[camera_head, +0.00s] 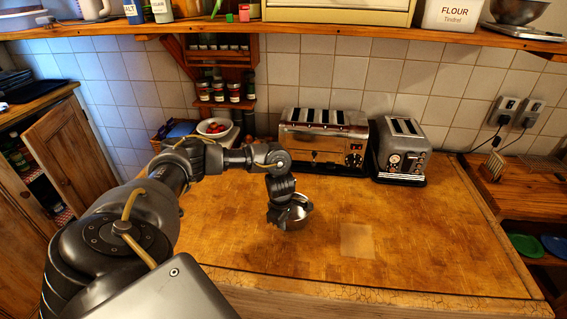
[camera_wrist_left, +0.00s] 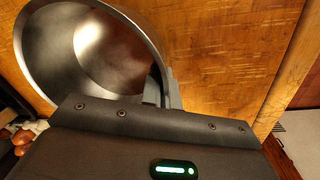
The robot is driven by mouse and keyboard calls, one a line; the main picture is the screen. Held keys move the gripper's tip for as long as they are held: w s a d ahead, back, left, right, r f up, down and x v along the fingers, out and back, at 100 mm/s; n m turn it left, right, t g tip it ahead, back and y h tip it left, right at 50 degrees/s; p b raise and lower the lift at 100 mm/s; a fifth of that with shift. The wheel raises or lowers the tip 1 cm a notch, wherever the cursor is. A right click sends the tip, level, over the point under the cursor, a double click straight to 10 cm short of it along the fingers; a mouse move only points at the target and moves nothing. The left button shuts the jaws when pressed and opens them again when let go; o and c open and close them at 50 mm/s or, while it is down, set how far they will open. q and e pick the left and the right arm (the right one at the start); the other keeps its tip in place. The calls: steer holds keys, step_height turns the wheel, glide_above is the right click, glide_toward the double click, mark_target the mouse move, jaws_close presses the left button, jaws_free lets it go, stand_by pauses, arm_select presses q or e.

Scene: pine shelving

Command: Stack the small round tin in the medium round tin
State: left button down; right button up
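One round metal tin (camera_head: 301,211) shows at the middle of the wooden counter, partly behind my left gripper (camera_head: 284,212). Its wide open mouth fills the upper left of the left wrist view (camera_wrist_left: 85,55), with a lighter round floor inside. My left gripper's fingers (camera_wrist_left: 162,90) are at the tin's near rim, one on each side of the wall, and look shut on it. I cannot tell whether this is the small or medium tin, whether a second tin sits beneath it, or whether it touches the counter. My right gripper is out of view.
A pale square (camera_head: 357,240) lies flat on the counter (camera_head: 430,240) right of the tin. A wide toaster (camera_head: 322,142) and a smaller toaster (camera_head: 402,150) stand behind. A white bowl (camera_head: 214,128) is at the back left. A loaded shelf (camera_head: 330,31) runs above. The counter's front and right are clear.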

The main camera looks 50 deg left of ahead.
arm_select(q)
steer(key=shift+a+f, duration=0.1)
steer(key=shift+f, duration=0.5)
steer(key=shift+f, duration=0.2)
steer(key=c, duration=1.7)
jaws_free()
steer(key=shift+r, duration=0.15)
steer(key=r, duration=0.8)
steer(key=s+r, duration=0.1)
steer(key=r, duration=0.3)
steer(key=shift+d, duration=0.2)
steer(key=shift+o, duration=0.6)
